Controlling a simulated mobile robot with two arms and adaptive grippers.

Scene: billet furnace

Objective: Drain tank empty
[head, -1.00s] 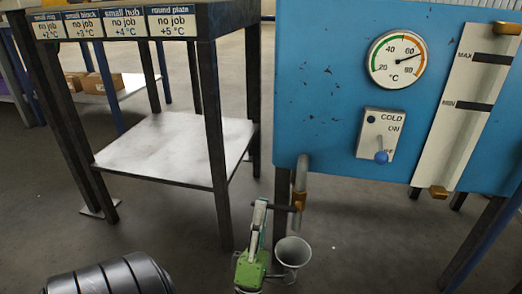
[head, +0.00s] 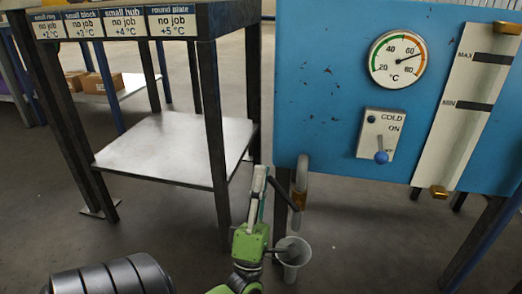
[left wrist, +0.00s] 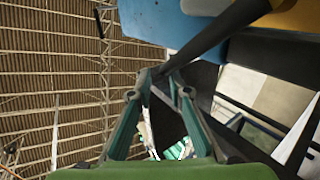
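The blue tank (head: 335,100) has a dial (head: 397,60) with its needle between 60 and 80. A pale level strip (head: 446,135) carries MAX and MIN marks, and no liquid line is distinguishable. A drain pipe (head: 301,170) comes down at the tank's lower left, with a brass valve (head: 299,200) and a dark lever (head: 283,193) slanting up left. My left gripper (head: 264,176) is at the lever's end. In the left wrist view, its fingertips (left wrist: 160,75) close around the dark bar. A grey funnel (head: 293,256) stands below the pipe; no flow is visible. My right gripper is out of view.
A dark-legged stand (head: 165,150) with a pale lower shelf is left of the tank. Open floor (head: 350,230) lies under the tank.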

